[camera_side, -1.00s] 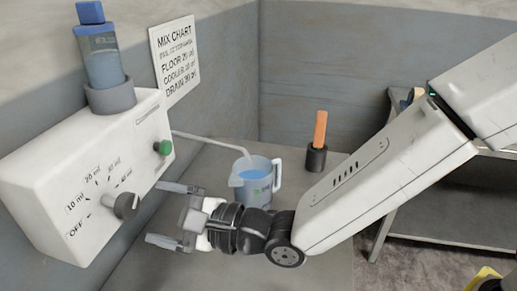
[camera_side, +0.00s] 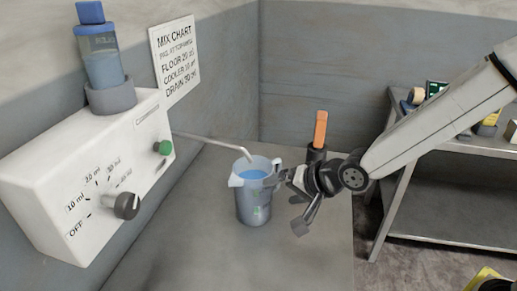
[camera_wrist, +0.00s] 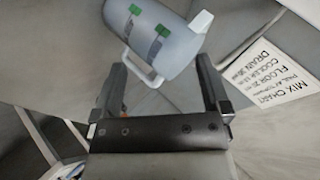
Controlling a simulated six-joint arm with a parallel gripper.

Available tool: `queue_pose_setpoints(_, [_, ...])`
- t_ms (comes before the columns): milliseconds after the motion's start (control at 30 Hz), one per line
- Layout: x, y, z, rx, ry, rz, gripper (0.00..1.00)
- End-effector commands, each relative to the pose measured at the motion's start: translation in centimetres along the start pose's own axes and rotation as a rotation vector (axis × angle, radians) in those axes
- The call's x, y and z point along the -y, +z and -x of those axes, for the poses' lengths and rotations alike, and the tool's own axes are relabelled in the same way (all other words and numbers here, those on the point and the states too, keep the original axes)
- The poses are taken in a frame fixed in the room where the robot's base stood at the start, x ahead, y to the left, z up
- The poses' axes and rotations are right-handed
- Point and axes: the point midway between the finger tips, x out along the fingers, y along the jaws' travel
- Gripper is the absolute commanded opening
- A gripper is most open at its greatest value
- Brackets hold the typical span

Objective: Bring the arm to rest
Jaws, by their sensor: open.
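My gripper (camera_side: 292,208) is open just right of the blue-grey jug (camera_side: 253,207) in the side view. The jug stands upright on the grey counter (camera_side: 190,245) with blue liquid inside. In the wrist view my two fingers (camera_wrist: 160,75) are spread apart. The jug (camera_wrist: 165,45) shows beyond their tips with its pale handle toward the gap between them. I cannot tell whether a finger touches the handle. My forearm reaches in from the upper right.
A white dispenser (camera_side: 70,165) with a dial (camera_side: 124,206) and green button (camera_side: 163,148) is at left. Its thin spout (camera_side: 215,140) reaches over the jug. An orange-handled tool (camera_side: 320,130) stands in a black holder behind my gripper. A metal shelf (camera_side: 440,200) is at right.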

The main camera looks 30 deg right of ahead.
Motion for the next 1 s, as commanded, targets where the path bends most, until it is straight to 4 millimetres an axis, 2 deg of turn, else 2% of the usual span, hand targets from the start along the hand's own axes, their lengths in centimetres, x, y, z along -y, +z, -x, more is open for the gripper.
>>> queue_pose_setpoints(100, [-3.2,-1.5,1.1,0.011,0.104,0.123,0.97])
queue_pose_setpoints(300, [-8.5,-2.9,3.4,0.082,0.267,0.329,0.97])
queue_pose_setpoints(600, [-15.5,-3.5,7.7,0.276,0.45,0.598,0.97])
queue_pose_setpoints(800, [-18.1,-3.2,9.8,0.389,0.499,0.704,0.97])
queue_pose_setpoints(1000, [-18.9,-3.0,10.5,0.428,0.509,0.737,0.97])
